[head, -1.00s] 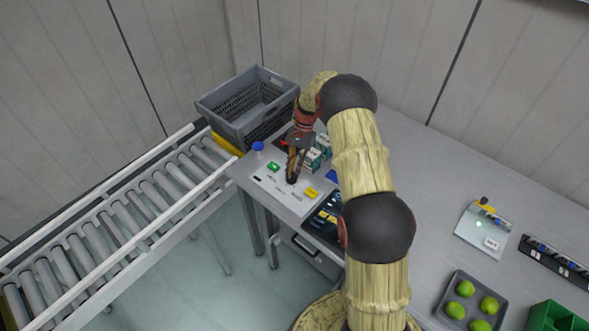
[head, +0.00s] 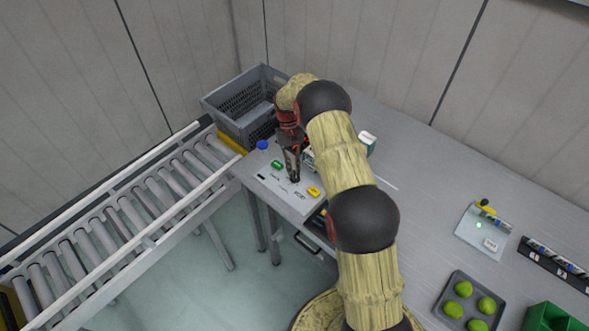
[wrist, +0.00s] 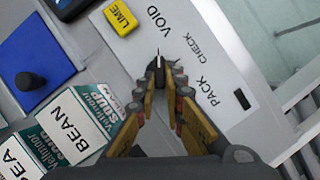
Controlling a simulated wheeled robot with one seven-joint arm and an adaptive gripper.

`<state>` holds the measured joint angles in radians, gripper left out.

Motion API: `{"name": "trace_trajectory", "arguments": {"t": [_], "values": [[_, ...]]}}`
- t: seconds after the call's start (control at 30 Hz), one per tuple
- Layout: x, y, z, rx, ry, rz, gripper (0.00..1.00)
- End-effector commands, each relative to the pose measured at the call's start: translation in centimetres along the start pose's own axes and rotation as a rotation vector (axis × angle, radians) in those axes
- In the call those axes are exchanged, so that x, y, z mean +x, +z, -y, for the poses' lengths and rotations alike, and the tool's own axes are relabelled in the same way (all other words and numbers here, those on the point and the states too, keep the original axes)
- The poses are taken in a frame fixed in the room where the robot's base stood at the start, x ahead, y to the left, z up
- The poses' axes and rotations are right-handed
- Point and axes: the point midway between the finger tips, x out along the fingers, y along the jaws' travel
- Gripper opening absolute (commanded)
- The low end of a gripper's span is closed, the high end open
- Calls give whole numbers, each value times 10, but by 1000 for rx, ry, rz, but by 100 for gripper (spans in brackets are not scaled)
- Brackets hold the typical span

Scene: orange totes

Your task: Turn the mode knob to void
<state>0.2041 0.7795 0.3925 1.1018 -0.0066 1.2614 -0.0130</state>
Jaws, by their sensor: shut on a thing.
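The mode knob (wrist: 159,64) is a small black knob on a pale panel (wrist: 225,75) printed VOID, CHECK and PACK. In the wrist view my gripper (wrist: 160,78) is shut on the knob, with a fingertip on each side. The knob's narrow end points up the picture, roughly toward the VOID print; the fingers hide much of it, so its exact setting is hard to tell. In the head view the panel (head: 270,184) lies at the table's left end, and my gripper (head: 294,180) points down onto it.
A yellow LIME block (wrist: 121,16) sits close to the knob.

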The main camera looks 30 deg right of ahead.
Motion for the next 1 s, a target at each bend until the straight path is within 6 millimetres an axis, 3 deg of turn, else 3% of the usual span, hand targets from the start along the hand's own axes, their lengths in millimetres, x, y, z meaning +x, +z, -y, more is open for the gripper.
{"name": "trace_trajectory", "arguments": {"t": [0.7,0.73,1.0], "values": [[-1,-1,1,-64,27,-5,0],[-1,-1,1,-64,27,-5,12],[-1,0,1,-63,26,-3,27]]}}
